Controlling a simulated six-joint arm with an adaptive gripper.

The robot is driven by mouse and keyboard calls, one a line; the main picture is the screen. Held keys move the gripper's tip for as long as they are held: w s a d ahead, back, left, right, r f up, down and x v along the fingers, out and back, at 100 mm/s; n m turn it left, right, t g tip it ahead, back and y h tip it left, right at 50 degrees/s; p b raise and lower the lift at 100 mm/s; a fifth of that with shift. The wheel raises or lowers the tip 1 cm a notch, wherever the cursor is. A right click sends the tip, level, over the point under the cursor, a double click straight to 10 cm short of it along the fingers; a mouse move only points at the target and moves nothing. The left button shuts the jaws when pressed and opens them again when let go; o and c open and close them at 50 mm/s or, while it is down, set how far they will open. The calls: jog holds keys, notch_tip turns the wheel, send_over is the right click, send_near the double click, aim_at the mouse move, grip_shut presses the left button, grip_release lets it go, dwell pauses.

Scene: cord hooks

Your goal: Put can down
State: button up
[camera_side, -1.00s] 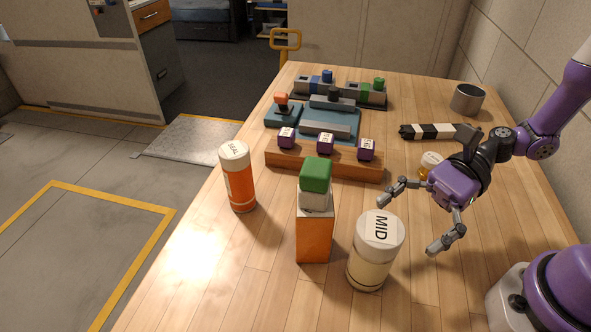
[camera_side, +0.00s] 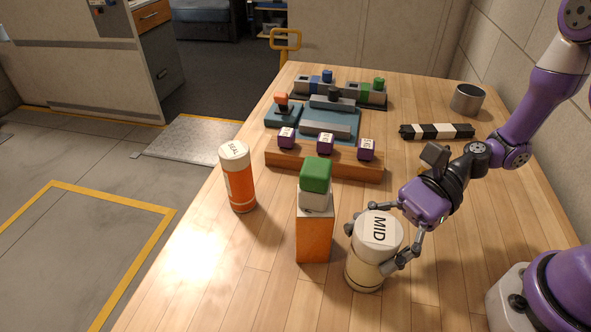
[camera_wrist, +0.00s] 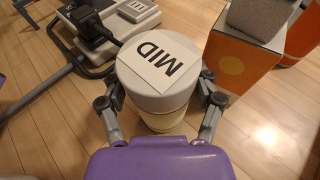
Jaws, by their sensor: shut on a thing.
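The can is a pale cylinder (camera_side: 366,268) with a white lid and a label reading MID. It stands upright on the wooden table at the front, and its lid also shows in the wrist view (camera_wrist: 187,86). My gripper (camera_side: 372,246) is shut on this can, with one finger on each side of its body below the lid. In the wrist view my gripper (camera_wrist: 160,108) has its fingers against the left and right sides of the can. The can's underside is hidden, but it appears to rest on the table.
An orange box (camera_side: 314,238) with a grey and a green block (camera_side: 316,174) on top stands close left of the can. An orange SEAL can (camera_side: 239,182) is further left. A cord-hook board (camera_side: 325,160), a striped bar (camera_side: 436,131) and a grey cup (camera_side: 467,99) lie behind.

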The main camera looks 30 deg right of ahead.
jog(key=shift+t, duration=0.3)
jog(key=r, duration=0.9)
jog(key=shift+w+d+r, duration=0.15)
jog(key=shift+w, duration=0.1)
jog(key=w+d+r+m+t+h, duration=0.2)
jog(key=w+d+m+t+h, duration=0.2)
jog(key=w+d+m+t, duration=0.1)
jog(key=w+d+r+m+t+h, duration=0.2)
jog(key=w+d+m+t, duration=0.4)
jog(key=d, duration=0.4)
jog(key=shift+d+r+m+t+h, duration=0.25)
jog(key=shift+r+m+t+h, duration=0.1)
jog(key=shift+m+t+h, duration=0.45)
jog(key=shift+w, duration=0.1)
jog(key=shift+s+a+f+n+g+y, duration=1.25)
jog(key=shift+s+a+f+n+g, duration=0.65)
jog(key=shift+f+n+g, duration=0.3)
jog(key=shift+s+a+f+n+g+y, duration=1.3)
jog(key=shift+s+a+f+n+g, duration=0.6)
jog(key=shift+f+g, duration=0.4)
jog(key=shift+s+a+f+n+g+y, duration=1.25)
jog(key=shift+s+a+f+n+g, duration=0.5)
jog(key=shift+s+f+n+g, duration=0.5)
